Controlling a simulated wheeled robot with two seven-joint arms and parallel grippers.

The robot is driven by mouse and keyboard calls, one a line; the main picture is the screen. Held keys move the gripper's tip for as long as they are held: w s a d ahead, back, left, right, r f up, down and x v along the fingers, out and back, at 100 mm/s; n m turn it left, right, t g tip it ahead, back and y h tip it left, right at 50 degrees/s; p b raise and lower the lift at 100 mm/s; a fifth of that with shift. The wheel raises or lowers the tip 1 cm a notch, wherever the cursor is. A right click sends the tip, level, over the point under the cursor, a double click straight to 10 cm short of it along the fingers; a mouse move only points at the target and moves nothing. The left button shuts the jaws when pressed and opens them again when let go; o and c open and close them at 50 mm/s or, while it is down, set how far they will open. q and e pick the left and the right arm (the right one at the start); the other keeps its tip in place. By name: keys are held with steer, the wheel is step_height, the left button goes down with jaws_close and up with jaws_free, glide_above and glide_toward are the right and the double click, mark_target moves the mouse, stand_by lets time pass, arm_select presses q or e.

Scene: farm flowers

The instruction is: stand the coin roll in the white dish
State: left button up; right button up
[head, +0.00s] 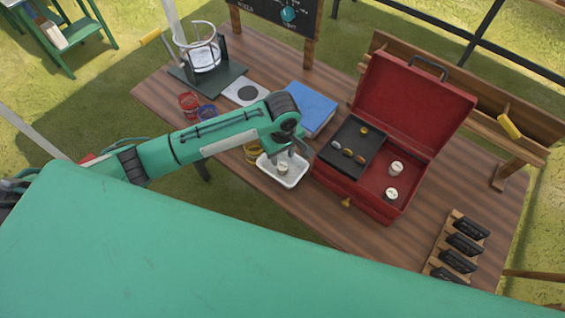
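The white dish (295,183) sits on the wooden table, left of the red cash box. A small pale coin roll (283,169) is in the dish and looks upright. My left gripper (291,154) is right above the dish, pointing down, its dark fingers spread apart near the roll's top. The fingers look open and do not appear to clamp the roll, though the far side is hidden. Two more pale rolls, one farther back (396,168) and one nearer (391,194), stand in the red box (425,100). My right gripper is out of view.
The box's lid is open; a black coin tray (350,147) fills its left part. A blue book (311,106) lies behind the dish. Red (188,101) and blue (207,112) tubs stand left. A wooden rack (455,247) with black pieces stands front right.

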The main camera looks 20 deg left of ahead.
mark_target(284, 167)
arm_select(q)
step_height(284, 167, up, 6)
steer(key=shift+f, duration=0.1)
stand_by(0.6)
steer(key=s+d+f+m+t+h, duration=0.2)
steer(key=s+d+f+m+h, duration=0.15)
steer(key=s+m, duration=0.4)
steer(key=s+a+m+t+y, duration=0.2)
steer(key=s+a+m+y, duration=0.15)
steer(key=s+a, duration=1)
step_height(284, 167, down, 32)
steer(key=s+d+g, duration=0.1)
steer(key=s+g, duration=0.1)
steer(key=s, duration=0.1)
steer(key=s+a+f+m+g, duration=0.1)
steer(key=s+a+f, duration=0.2)
steer(key=s+f, duration=1.5)
